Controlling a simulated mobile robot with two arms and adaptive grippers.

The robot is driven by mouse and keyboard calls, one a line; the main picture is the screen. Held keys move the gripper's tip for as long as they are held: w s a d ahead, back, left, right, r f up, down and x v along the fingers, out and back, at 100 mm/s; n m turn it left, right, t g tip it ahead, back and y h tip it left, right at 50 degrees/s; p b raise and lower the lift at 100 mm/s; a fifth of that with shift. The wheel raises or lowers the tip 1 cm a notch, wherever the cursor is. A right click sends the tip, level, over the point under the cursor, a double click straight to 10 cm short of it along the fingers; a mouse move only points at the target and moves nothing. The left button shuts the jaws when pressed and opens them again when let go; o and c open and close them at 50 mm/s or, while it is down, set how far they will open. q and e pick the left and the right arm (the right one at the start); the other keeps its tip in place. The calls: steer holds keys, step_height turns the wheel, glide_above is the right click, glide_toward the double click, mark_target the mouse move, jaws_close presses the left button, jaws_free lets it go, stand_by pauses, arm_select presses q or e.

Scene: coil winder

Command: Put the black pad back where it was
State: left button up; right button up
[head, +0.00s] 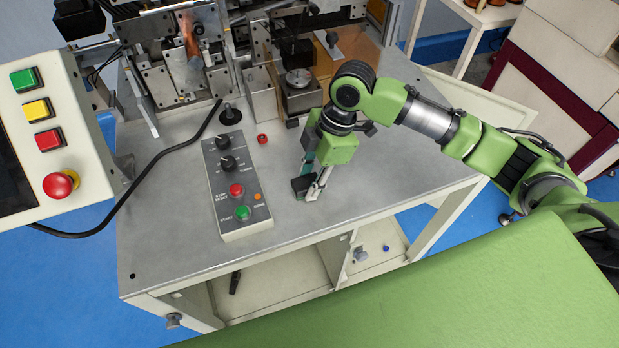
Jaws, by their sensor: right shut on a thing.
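My right gripper (312,187) reaches down from the green arm to the grey table top, right of the control box. It is shut on the black pad (301,186), a small dark block low between its fingers. The pad is at or just above the table; I cannot tell whether it touches. Part of the pad is hidden by the fingers. My left gripper is not in view.
The control box (236,185) with knobs and buttons stands left of my gripper. A small red ring (262,139) lies behind. The coil winder (185,75) fills the table's back. The table top (390,180) is clear at right. A button panel (60,130) stands left.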

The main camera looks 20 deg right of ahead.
steer(key=shift+f, duration=0.15)
steer(key=o, duration=1)
steer(key=shift+o, duration=0.2)
steer(key=shift+w+d+r, duration=0.1)
steer(key=shift+d+r, duration=0.05)
steer(key=shift+r, duration=0.4)
steer(key=b+v, duration=0.2)
steer(key=v, duration=0.9)
steer(key=shift+r, duration=0.1)
